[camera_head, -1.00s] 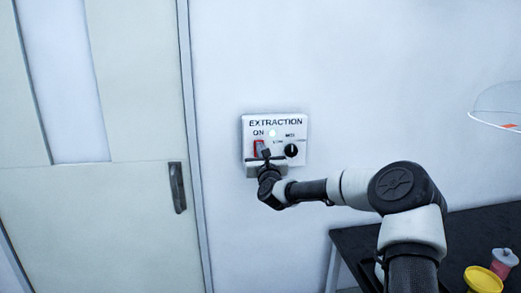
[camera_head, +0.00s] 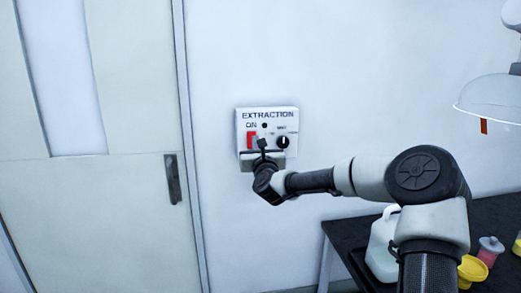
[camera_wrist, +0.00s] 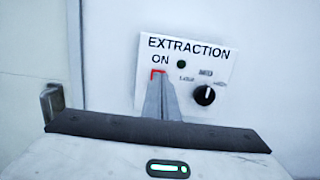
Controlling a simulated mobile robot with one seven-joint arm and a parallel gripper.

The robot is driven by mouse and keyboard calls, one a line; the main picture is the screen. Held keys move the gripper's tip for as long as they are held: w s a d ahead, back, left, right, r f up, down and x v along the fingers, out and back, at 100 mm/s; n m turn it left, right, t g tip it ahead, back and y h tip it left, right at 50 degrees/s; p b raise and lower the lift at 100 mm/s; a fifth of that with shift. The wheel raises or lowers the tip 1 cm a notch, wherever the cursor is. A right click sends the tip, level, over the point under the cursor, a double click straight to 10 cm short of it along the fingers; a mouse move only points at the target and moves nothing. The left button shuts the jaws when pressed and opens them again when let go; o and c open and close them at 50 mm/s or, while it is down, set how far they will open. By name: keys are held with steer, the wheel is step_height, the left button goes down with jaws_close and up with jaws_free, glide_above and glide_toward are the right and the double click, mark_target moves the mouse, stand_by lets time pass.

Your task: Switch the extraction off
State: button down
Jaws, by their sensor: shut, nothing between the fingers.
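The white extraction panel (camera_head: 279,113) is mounted on the wall, marked "EXTRACTION" and "ON". Its red rocker switch (camera_head: 251,140) sits at the left under "ON". The round lamp (camera_head: 264,125) is dark; it also looks dark in the wrist view (camera_wrist: 181,64). A black knob (camera_head: 282,142) is at the panel's right. My gripper (camera_head: 262,143) is shut and empty, in front of the panel just right of the switch. In the wrist view my fingers (camera_wrist: 161,98) cover most of the red switch (camera_wrist: 157,74); whether they touch it I cannot tell.
A door with a dark handle (camera_head: 173,178) is left of the panel. A black bench (camera_head: 343,236) at the lower right carries a white jug (camera_head: 381,245), a yellow item (camera_head: 471,271) and a pink-filled container (camera_head: 489,252). A clear-white hood (camera_head: 490,97) hangs at the right.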

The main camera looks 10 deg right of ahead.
steer(key=s, duration=0.2)
steer(key=s+r, duration=0.1)
steer(key=s, duration=0.2)
steer(key=shift+s, duration=0.15)
steer(key=s+a+f+n+g+y+p, duration=0.25)
steer(key=s+a+n, duration=0.2)
steer(key=n, duration=0.45)
steer(key=s+a+f+n+g+y+p, duration=0.1)
steer(key=s+a+f+n+g, duration=0.25)
steer(key=n, duration=0.55)
steer(key=s+d+r+n+g+h+p, duration=0.1)
steer(key=s+d+r+n+h, duration=0.2)
steer(key=s, duration=0.4)
steer(key=s+d+r+n+g+p, duration=0.2)
steer(key=s+d+n, duration=0.2)
steer(key=s+n, duration=0.2)
steer(key=s+d+r+n+g+h+p, duration=0.1)
steer(key=s+d+r+n+h, duration=0.2)
steer(key=s, duration=0.4)
steer(key=s+f+n+g+y, duration=0.1)
steer(key=s+n, duration=0.5)
steer(key=s, duration=1.3)
steer(key=g+y, duration=0.1)
steer(key=g, duration=0.1)
steer(key=shift+a+f+g+p, duration=0.3)
steer(key=shift+a+g+p, duration=0.05)
steer(key=shift+g+p, duration=0.05)
